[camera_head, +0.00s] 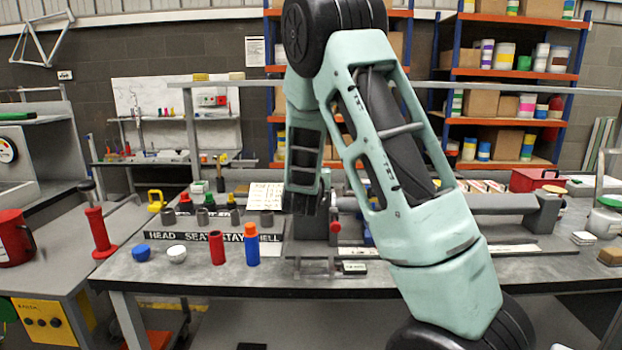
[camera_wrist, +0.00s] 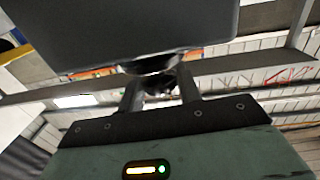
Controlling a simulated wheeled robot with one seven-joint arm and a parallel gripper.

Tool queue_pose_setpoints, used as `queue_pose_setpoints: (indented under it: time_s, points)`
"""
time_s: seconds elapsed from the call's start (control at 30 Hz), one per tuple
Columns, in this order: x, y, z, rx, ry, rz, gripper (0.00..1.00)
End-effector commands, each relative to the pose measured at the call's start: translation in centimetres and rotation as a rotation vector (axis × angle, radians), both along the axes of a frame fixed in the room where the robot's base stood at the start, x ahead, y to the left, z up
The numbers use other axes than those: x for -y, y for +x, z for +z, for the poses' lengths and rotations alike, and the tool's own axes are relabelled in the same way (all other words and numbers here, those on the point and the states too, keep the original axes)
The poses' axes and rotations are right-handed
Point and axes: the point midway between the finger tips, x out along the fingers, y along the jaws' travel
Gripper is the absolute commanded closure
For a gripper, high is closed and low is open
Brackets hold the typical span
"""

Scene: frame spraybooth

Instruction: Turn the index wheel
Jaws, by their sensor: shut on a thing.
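In the wrist view my gripper (camera_wrist: 160,92) has its two fingers on either side of a small dark round part (camera_wrist: 158,82), shut on it. This part sits against a large dark grey block (camera_wrist: 135,30) that fills the upper middle. It may be the index wheel, but its shape is mostly hidden by the fingers and shadow. In the head view my arm hangs over the bench, and its dark wrist end covers my fingers. A small red knob (camera_head: 335,227) shows just beside it. A grey horizontal cylinder (camera_head: 490,204) runs right from behind my arm into a grey end support (camera_head: 543,213).
On the grey bench (camera_head: 190,275) left of my arm stand a red cylinder (camera_head: 217,248), a blue-and-orange bottle (camera_head: 252,244) and two round caps. Several small bottles and grey sockets stand behind a lettered strip. A red box (camera_head: 533,180) is at the back right. The front left bench edge is clear.

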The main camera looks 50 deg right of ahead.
Motion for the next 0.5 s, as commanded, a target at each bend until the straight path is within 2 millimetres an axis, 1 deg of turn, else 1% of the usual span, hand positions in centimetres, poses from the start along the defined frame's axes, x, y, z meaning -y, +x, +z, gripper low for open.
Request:
queue_pose_setpoints:
  time_s: [0.03,0.5]
  points:
    - [0.14,-0.25,-0.68,0.004,0.000,0.041,0.89]
    - [0.34,-0.27,-0.50,0.002,0.000,0.464,0.89]
